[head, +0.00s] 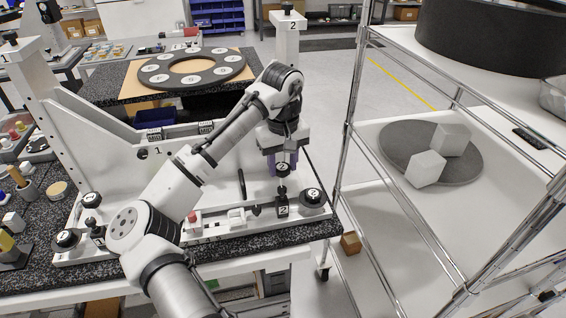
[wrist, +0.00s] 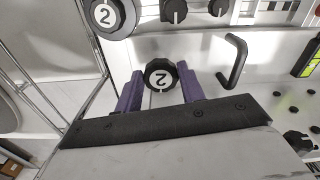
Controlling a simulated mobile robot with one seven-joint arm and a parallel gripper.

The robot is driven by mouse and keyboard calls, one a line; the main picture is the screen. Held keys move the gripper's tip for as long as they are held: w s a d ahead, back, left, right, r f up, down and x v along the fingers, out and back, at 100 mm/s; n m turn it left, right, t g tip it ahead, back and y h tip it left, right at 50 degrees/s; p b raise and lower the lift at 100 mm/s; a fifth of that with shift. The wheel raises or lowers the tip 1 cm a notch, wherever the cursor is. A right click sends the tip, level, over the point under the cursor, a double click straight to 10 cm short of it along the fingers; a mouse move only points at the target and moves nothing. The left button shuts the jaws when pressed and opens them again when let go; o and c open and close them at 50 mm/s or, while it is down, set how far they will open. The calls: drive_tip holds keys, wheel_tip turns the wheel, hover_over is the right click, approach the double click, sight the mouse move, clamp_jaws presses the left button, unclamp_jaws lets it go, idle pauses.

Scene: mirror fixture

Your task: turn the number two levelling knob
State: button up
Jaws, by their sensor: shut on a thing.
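A black fluted knob (head: 283,169) with a white face marked 2 sits at the right end of the white fixture, above a small black block also marked 2 (head: 282,210). My gripper (head: 283,162) reaches it from above with its purple fingers. In the wrist view the knob (wrist: 161,74) lies between the two fingers of my gripper (wrist: 160,90), one on each side, and they are shut on it. A larger round black part (head: 313,197) stands to its right on the fixture base; in the wrist view this part (wrist: 105,14) is marked 2.
The fixture's white post marked 2 (head: 291,40) rises behind my arm. A wire-frame shelf rack (head: 347,130) stands close on the right. A black ring (head: 192,67) lies on the table behind.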

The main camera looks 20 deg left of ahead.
sight(281, 168)
drive_tip(key=m, duration=0.4)
drive_tip(key=shift+a+m, duration=0.1)
drive_tip(key=shift+m, duration=0.2)
drive_tip(key=m, duration=0.4)
drive_tip(key=shift+a+m, duration=0.1)
drive_tip(key=shift+m, duration=0.3)
drive_tip(key=o, duration=1)
drive_tip(key=shift+r, duration=0.1)
wheel_tip(281, 168, up, 14)
drive_tip(key=shift+f+b, duration=0.15)
drive_tip(key=shift+b, duration=0.65)
